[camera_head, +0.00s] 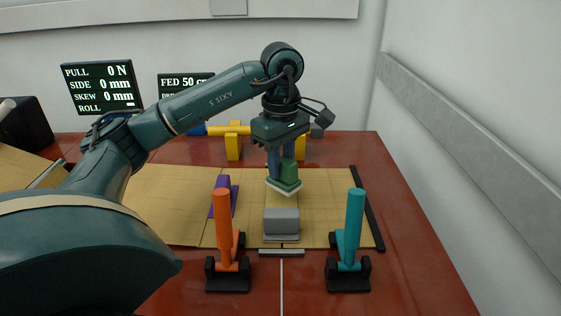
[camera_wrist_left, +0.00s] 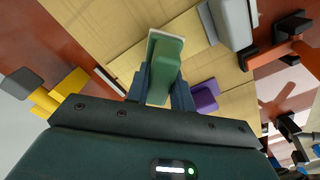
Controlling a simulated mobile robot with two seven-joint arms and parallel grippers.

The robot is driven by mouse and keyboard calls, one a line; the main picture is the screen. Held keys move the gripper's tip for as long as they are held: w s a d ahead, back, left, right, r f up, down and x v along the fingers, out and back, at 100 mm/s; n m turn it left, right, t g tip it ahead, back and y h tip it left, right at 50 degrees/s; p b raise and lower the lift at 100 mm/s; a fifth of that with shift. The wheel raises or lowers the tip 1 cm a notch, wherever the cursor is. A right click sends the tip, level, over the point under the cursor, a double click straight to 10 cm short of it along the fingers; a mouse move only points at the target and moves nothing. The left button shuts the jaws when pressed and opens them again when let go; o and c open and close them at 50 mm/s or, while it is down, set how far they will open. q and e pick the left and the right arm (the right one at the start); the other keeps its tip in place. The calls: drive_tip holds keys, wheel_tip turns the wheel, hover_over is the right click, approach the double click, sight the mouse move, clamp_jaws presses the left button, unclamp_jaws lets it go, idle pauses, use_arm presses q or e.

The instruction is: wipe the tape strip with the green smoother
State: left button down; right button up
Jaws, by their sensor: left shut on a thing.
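My left gripper (camera_head: 281,160) points down over the tan sheets and is shut on the green smoother (camera_head: 287,183). The smoother is a green block with a pale pad underneath. In the left wrist view it sits between the fingers of my left gripper (camera_wrist_left: 162,95), its green body (camera_wrist_left: 166,60) in plain sight. A slightly yellower strip, seemingly the tape strip (camera_head: 282,202), shows just in front of the pad and runs toward the grey block. The rest of it is hidden. I cannot tell whether the pad touches the surface. My right gripper is in neither view.
A grey block (camera_head: 281,222) stands close in front of the smoother. A purple piece (camera_head: 222,189) is to its left. An orange-handled tool (camera_head: 223,225) and a teal-handled tool (camera_head: 352,225) stand in black holders at the front. A yellow frame (camera_head: 233,147) is behind.

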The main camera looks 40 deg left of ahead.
use_arm(q)
drive_tip(key=shift+r+p, duration=1.7)
drive_tip(key=shift+r, duration=0.85)
drive_tip(key=shift+d, duration=0.1)
